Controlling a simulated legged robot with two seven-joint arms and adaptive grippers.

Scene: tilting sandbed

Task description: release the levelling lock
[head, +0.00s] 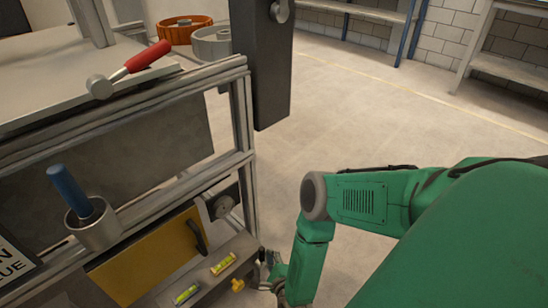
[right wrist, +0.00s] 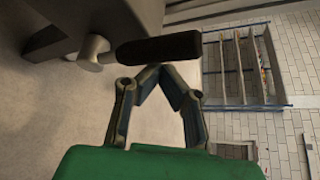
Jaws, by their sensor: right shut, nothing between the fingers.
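A lever with a black grip (right wrist: 158,47) and a round metal hub (right wrist: 93,52) sticks out from a grey beam in the right wrist view. I take it for the levelling lock, but no label shows. My right gripper (right wrist: 160,70) is shut and empty, with its fingertips close to the underside of the black grip as pictured; I cannot tell if they touch. In the head view my right gripper (head: 272,265) is small and partly hidden, at the right end of a low shelf with two spirit levels (head: 222,264). My left gripper is not in view.
A metal frame (head: 150,90) fills the left, with a red-handled tool (head: 145,57) on top and a blue-handled tool (head: 70,190) in a cup (head: 95,228). A yellow panel (head: 150,262) and yellow knob (head: 238,285) are low down. Open floor (head: 360,110) lies right.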

